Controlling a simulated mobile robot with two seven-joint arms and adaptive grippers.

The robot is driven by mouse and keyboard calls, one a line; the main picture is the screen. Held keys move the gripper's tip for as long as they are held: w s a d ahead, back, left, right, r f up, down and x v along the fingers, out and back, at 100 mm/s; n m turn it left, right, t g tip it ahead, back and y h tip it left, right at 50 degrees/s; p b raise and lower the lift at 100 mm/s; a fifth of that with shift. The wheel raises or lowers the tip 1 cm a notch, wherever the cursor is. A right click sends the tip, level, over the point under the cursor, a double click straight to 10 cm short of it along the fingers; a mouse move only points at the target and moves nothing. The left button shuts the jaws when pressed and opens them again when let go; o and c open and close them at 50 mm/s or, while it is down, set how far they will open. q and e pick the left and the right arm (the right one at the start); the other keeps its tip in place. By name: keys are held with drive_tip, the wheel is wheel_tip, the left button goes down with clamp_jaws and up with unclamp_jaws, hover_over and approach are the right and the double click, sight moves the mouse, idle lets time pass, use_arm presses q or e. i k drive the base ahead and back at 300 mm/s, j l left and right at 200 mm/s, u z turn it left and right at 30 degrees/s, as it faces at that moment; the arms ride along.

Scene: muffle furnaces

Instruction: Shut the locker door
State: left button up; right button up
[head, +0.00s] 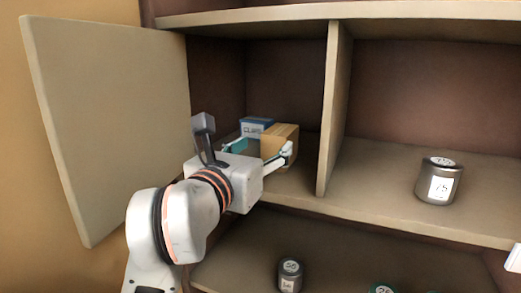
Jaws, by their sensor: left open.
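The locker door (115,110) is a beige panel on the left, swung wide open from the left side of the locker (335,110). My left gripper (262,150) reaches into the upper left compartment, to the right of the door and apart from it. Its fingers are open, with a tan box (281,142) between or just behind them. I cannot tell whether the fingers touch the box. A blue labelled box (257,127) stands behind. My right gripper is not in view, though a small white piece shows at the right edge.
A grey metal can (439,181) marked 75 stands in the right compartment. A vertical divider (334,110) stands right of my left gripper.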

sight(113, 100)
drive_tip(key=k, duration=1)
